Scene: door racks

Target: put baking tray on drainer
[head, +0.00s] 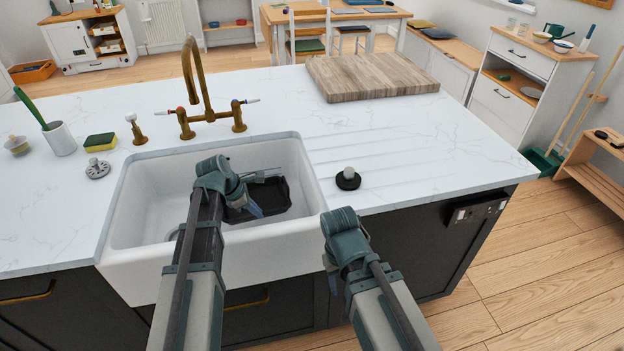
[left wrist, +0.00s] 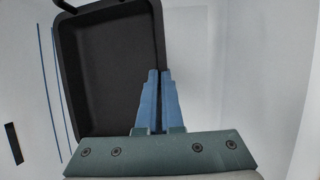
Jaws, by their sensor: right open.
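The baking tray (head: 272,195) is a dark, rectangular pan with raised walls, lying in the white sink (head: 145,205). In the left wrist view the tray (left wrist: 108,65) fills the upper left. My left gripper (head: 254,208) is down in the sink at the tray; in the left wrist view its blue fingers (left wrist: 160,72) are close together with the tray's side wall between them. The drainer (head: 375,150) is the grooved part of the white worktop right of the sink. My right gripper (head: 336,284) is in front of the counter right of the sink, mostly hidden by its wrist.
A black plug with a pale knob (head: 347,179) stands on the worktop at the near left of the drainer. A wooden board (head: 370,76) lies behind it. A brass tap (head: 196,85) rises behind the sink. The grooved area is otherwise clear.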

